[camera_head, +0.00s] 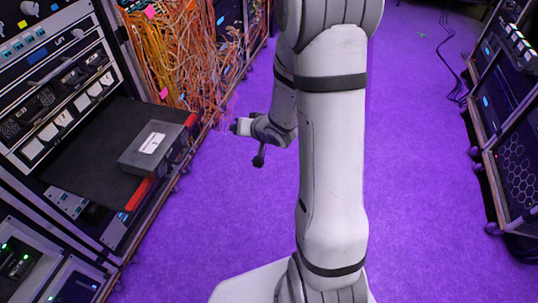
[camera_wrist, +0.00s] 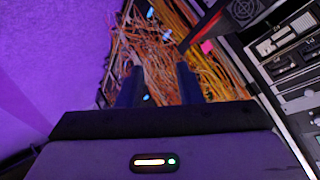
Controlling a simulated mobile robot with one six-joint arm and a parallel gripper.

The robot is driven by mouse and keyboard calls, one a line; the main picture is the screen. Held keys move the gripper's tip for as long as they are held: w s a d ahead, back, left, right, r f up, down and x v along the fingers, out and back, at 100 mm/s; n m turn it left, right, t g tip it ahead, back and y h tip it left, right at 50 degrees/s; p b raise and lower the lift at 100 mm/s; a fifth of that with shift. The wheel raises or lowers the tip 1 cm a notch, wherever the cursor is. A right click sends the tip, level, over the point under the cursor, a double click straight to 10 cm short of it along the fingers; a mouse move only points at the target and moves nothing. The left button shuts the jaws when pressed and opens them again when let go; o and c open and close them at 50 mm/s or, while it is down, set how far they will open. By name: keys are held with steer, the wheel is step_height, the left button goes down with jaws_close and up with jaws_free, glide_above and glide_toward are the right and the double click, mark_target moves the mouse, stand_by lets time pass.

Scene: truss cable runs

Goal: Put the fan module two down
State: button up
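A grey box with a white label (camera_head: 152,146) lies on a black pulled-out shelf (camera_head: 85,150) in the left rack; I cannot tell if it is the fan module. Round fan grilles (camera_head: 45,97) show in the rack face behind the shelf. The wrist view shows another dark unit with a round fan grille (camera_wrist: 244,10) at the top right. My gripper (camera_wrist: 158,72) is open, with its two dark fingers apart and nothing seen held between them. In the head view my gripper (camera_head: 240,126) is right of the grey box and apart from it.
Dense orange cables (camera_head: 175,45) hang from the left rack behind my gripper. Another rack (camera_head: 510,130) stands at the right, with a black cable (camera_head: 450,60) on the floor near it.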

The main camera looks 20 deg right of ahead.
steer(key=s+d+r+n+g+h, duration=0.1)
steer(key=s+d+r+g+h, duration=0.3)
steer(key=s+r, duration=0.45)
steer(key=s+a+r+n+g, duration=0.1)
steer(key=s+a+r+g, duration=0.1)
steer(key=s, duration=0.5)
steer(key=s+a+r+n+g, duration=0.1)
steer(key=s+a+r+g, duration=0.1)
steer(key=s, duration=0.6)
steer(key=shift+s+r, duration=0.2)
steer(key=shift+r, duration=0.7)
steer(key=shift+o, duration=0.3)
